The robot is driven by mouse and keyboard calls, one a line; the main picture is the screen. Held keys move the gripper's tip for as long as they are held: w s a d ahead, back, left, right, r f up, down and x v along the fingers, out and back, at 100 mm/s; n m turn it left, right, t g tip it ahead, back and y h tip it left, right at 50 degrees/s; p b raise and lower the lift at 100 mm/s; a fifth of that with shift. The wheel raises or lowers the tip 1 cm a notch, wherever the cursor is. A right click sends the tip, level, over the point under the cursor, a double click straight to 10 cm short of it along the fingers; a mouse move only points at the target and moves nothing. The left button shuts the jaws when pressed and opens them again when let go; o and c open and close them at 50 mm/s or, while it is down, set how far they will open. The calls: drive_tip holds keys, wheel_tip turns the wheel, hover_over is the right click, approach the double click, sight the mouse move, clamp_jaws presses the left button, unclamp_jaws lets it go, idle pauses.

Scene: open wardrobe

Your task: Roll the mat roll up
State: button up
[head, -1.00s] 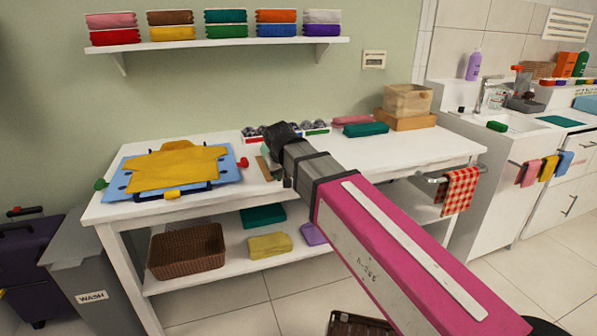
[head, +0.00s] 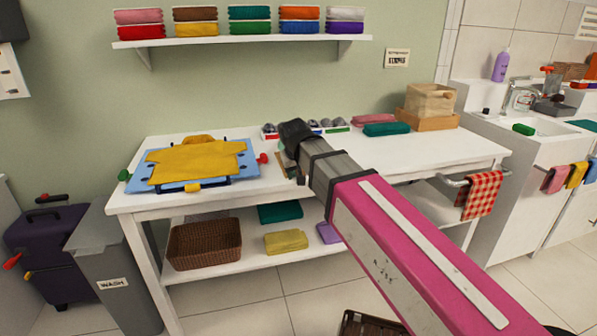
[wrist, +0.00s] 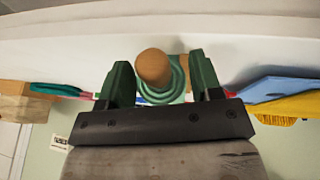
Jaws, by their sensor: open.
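In the wrist view, a green roll with ring-like layers (wrist: 176,88) and a round wooden end (wrist: 153,66) sits between my fingers; it looks like the mat roll. My gripper (wrist: 160,72) is open, with one dark green finger on each side of the roll. I cannot tell whether either finger touches it. In the head view my gripper (head: 294,132) is over the middle of the white table (head: 350,153).
A yellow shirt (head: 195,163) lies on a blue board (head: 248,157) at the table's left. A tray of small items (head: 267,131), folded cloths (head: 386,129) and a wooden box (head: 430,102) line the back. The table's right front is clear.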

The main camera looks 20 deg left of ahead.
drive_tip(key=v, duration=1)
drive_tip(key=shift+r, duration=0.35)
drive_tip(key=shift+s, duration=0.1)
drive_tip(key=w+d+f+m+g+h, duration=0.15)
drive_tip(key=w+d+f, duration=0.25)
drive_tip(key=d+f, duration=0.6)
drive_tip(key=w+d+f+m+g, duration=0.15)
drive_tip(key=w+d+f, duration=0.25)
drive_tip(key=d+f, duration=0.65)
drive_tip(key=s+d+f+m, duration=0.1)
drive_tip(key=s+d+f, duration=0.1)
drive_tip(key=d+f, duration=0.3)
drive_tip(key=s+d+f+m+g, duration=0.1)
drive_tip(key=d+f, duration=0.5)
drive_tip(key=d, duration=0.6)
drive_tip(key=s+d+f+m+g, duration=0.1)
drive_tip(key=s+d+f+m, duration=0.1)
drive_tip(key=d+f, duration=0.3)
drive_tip(key=d, duration=0.4)
drive_tip(key=shift+s+f+y, duration=0.3)
drive_tip(key=shift+s+y, duration=0.05)
drive_tip(key=shift+d, duration=0.1)
